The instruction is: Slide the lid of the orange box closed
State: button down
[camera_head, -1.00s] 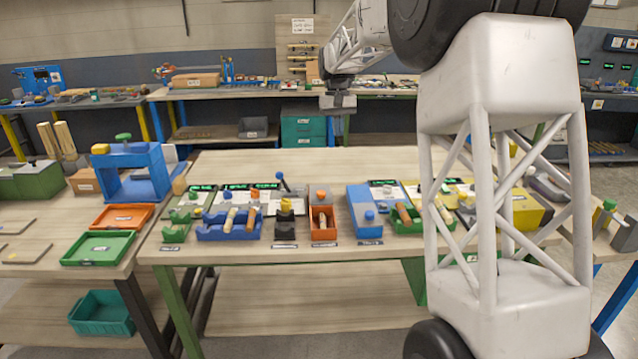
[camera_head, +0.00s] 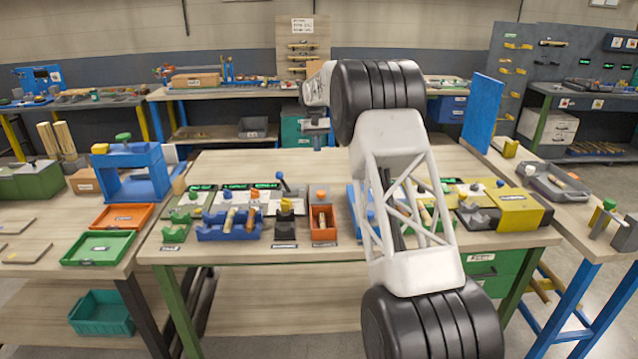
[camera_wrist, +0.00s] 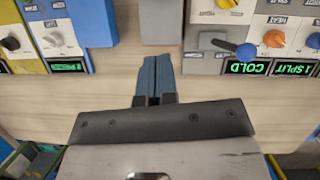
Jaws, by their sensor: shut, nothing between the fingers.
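The orange box (camera_head: 323,236) stands near the front edge of the middle table, open on top, with a wooden piece inside. Directly behind it is a pale grey panel with an orange knob (camera_head: 321,194) on top; it looks like the slid-back lid. In the wrist view the end of that pale panel (camera_wrist: 162,22) is at the top centre, and the box is out of view. My gripper (camera_head: 317,143) is behind the panel, over the rear of the table. In the wrist view its fingers (camera_wrist: 154,72) are shut, empty and apart from the panel.
The blue box (camera_wrist: 92,22) is beside the panel. On the other side is a lever with a blue ball (camera_wrist: 245,52). A blue holder (camera_head: 228,228) and a yellow box (camera_head: 520,212) stand farther along. The table behind the row is bare.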

aim_at(320, 194)
jog(key=shift+w+a+f, duration=0.2)
jog(key=shift+w+f, duration=0.3)
jog(key=shift+f, duration=0.1)
jog(key=shift+w+a+f, duration=0.2)
jog(key=shift+w+f, duration=0.3)
jog(key=shift+f, duration=0.05)
jog(key=shift+s+f, duration=0.1)
jog(key=shift+f, duration=0.05)
jog(key=x, duration=0.9)
jog(key=shift+s+f, duration=0.1)
jog(key=shift+s+d+f, duration=0.1)
jog(key=shift+s+d, duration=0.1)
jog(key=shift+s, duration=0.8)
jog(key=shift+s+d+f, duration=0.1)
jog(key=shift+s+d, duration=0.05)
jog(key=shift+s, duration=0.9)
jog(key=shift+s+r, duration=0.1)
jog(key=shift+s, duration=1.95)
jog(key=shift+s+f, duration=0.2)
jog(key=shift+s, duration=4.9)
